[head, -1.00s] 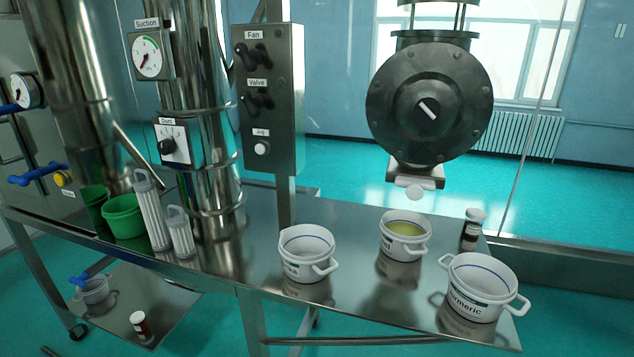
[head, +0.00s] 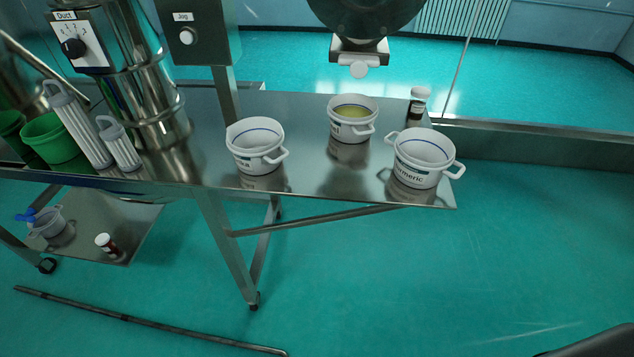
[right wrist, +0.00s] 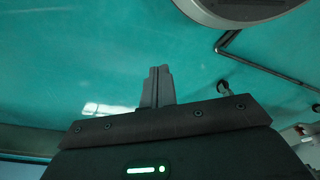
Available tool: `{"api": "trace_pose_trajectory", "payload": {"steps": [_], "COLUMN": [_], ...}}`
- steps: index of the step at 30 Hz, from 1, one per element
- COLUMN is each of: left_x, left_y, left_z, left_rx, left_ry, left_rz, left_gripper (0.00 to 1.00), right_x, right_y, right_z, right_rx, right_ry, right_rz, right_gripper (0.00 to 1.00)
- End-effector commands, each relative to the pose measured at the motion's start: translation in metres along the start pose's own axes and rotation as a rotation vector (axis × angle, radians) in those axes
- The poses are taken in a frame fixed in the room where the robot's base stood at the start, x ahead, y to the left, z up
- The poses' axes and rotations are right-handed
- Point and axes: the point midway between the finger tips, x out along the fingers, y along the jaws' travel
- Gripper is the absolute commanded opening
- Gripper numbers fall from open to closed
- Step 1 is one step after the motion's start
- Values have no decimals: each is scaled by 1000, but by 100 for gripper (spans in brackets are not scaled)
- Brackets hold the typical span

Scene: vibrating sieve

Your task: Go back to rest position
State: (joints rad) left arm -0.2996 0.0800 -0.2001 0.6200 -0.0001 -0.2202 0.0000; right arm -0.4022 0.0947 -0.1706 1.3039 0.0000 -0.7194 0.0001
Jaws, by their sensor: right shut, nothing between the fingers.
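My right gripper (right wrist: 158,88) is shut and empty in the right wrist view, with the bare teal floor beyond its fingers. In the head view neither gripper shows; only a dark shape enters at the bottom right corner. A white pot (head: 256,147) stands on the steel table (head: 310,170). Another white pot (head: 351,133) with yellow-green contents stands to its right. A white pot labelled turmeric (head: 417,173) stands near the table's right end. All three pots are upright and apart from any gripper.
A small dark bottle with a white cap (head: 417,104) stands behind the pots. A green bucket (head: 50,140) and white filter cartridges (head: 120,145) are at the left. A lower shelf (head: 95,225) holds another bottle (head: 108,245). The floor at the front right is clear.

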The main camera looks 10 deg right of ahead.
Motion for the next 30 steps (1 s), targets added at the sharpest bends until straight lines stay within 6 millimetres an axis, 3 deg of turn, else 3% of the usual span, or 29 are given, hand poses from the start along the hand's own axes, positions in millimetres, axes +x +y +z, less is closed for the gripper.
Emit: {"api": "trace_pose_trajectory", "payload": {"steps": [1,4,9,12,16,30], "left_x": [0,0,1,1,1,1], "left_y": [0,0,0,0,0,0], "left_z": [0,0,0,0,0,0], "left_rx": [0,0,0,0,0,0], "left_ry": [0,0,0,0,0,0], "left_rz": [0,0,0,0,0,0], "left_gripper": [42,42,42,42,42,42], "right_x": [20,48,69,73,75,75], "right_y": [-1,-2,-3,-3,-3,-3], "right_z": [24,66,121,139,149,149], "right_rx": [-3,-9,-16,-19,-20,-20], "right_ry": [-24,-45,-71,-77,-81,-80], "right_rz": [-2,-4,-6,-6,-6,-6], "right_gripper": [0,0,0,0,0,0]}}
